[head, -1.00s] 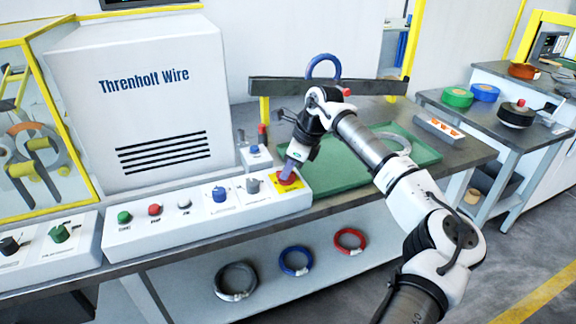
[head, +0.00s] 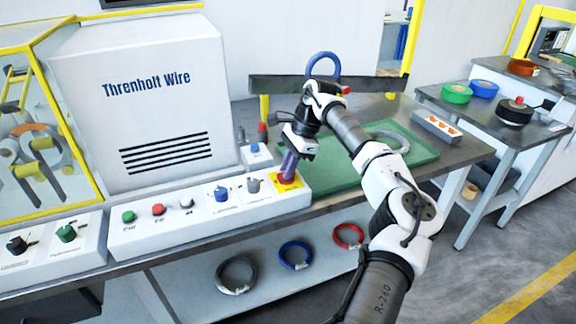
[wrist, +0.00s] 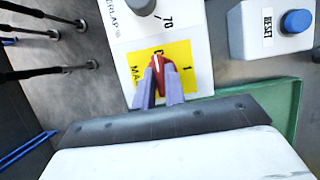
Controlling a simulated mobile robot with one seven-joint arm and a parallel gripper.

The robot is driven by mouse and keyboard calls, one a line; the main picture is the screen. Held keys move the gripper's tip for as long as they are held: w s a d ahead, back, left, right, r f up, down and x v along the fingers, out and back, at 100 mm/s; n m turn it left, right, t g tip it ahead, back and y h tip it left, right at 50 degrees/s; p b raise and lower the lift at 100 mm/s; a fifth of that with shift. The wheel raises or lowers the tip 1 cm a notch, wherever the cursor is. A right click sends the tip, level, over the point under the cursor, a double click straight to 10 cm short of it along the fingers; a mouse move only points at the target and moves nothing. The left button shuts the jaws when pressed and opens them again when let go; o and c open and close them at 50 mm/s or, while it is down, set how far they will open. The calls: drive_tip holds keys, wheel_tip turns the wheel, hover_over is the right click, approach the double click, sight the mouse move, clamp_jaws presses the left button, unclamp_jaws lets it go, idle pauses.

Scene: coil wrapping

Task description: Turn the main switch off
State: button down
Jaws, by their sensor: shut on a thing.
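The main switch is a red rotary handle (wrist: 156,75) on a yellow plate (wrist: 186,55), at the right end of the white control panel (head: 140,236). In the head view the yellow plate (head: 299,186) shows around the gripper tips. My gripper (wrist: 158,92) comes down from above, and its two purple fingers are shut on the red handle, one on each side. It also shows in the head view (head: 287,170). A "1" is readable on the plate; the other markings are partly hidden by the fingers, so I cannot tell the handle's exact position.
A grey knob (head: 253,186) and a blue knob (head: 221,194) sit left of the switch. A blue RESET button (wrist: 298,21) stands on a separate white box close by. A green tray (head: 345,177) lies to the right.

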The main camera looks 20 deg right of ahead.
idle(0.4)
drive_tip(key=c, duration=1.5)
unclamp_jaws()
drive_tip(key=shift+o, duration=0.2)
drive_tip(key=v, duration=1.4)
drive_tip(key=shift+a+f, duration=0.1)
